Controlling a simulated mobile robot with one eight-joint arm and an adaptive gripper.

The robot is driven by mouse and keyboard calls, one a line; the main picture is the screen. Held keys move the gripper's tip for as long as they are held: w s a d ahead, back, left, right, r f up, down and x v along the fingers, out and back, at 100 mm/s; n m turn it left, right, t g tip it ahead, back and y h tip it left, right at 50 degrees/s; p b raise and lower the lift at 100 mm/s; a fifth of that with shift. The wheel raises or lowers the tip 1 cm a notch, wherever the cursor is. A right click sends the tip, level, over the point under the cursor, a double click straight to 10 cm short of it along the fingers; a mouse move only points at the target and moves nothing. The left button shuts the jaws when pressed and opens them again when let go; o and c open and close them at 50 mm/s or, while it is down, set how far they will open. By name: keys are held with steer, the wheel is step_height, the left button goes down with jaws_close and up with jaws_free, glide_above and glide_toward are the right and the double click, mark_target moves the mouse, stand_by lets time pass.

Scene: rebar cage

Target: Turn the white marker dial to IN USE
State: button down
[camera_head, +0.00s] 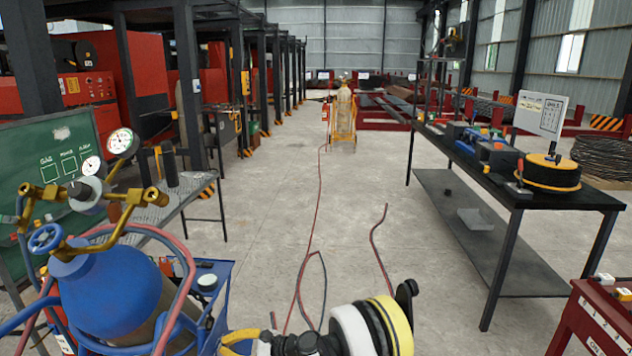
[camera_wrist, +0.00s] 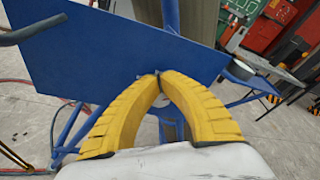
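A small round knob with a pale top (camera_head: 208,283) sits on the blue tray (camera_head: 222,268) of the gas cylinder cart; it may be the white marker dial, but no IN USE lettering is readable. What looks like the same round part (camera_wrist: 241,69) shows right of my fingers in the wrist view, at the blue panel's edge (camera_wrist: 110,60). My gripper (camera_wrist: 160,76) has its yellow fingertips together in front of the blue panel, with nothing clearly held. In the head view my gripper (camera_head: 228,343) is at the bottom, below and right of the knob, apart from it.
A blue cylinder (camera_head: 108,290) with brass valves, gauges (camera_head: 121,142) and red and blue hoses stands at the left. A green board (camera_head: 50,165) is behind it. A black workbench (camera_head: 500,185) stands right. Hoses (camera_head: 315,230) lie on the otherwise clear middle floor.

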steer(key=shift+s+f, duration=0.1)
steer(key=shift+s, duration=0.2)
steer(key=shift+s+a+f, duration=0.1)
steer(key=shift+s+f, duration=0.35)
steer(key=shift+s, duration=0.25)
steer(key=shift+s+r, duration=0.15)
steer(key=shift+r, duration=0.05)
steer(key=shift+s+d, duration=0.2)
steer(key=shift+d, duration=2.75)
steer(key=shift+w+a+r, duration=0.15)
steer(key=shift+w+a, duration=0.4)
steer(key=shift+a, duration=0.4)
steer(key=shift+w+a+r, duration=0.2)
steer(key=shift+w+a, duration=0.3)
steer(key=shift+a, duration=0.5)
steer(key=shift+w+a+r, duration=0.15)
steer(key=shift+w+a, duration=0.4)
steer(key=shift+a, duration=0.4)
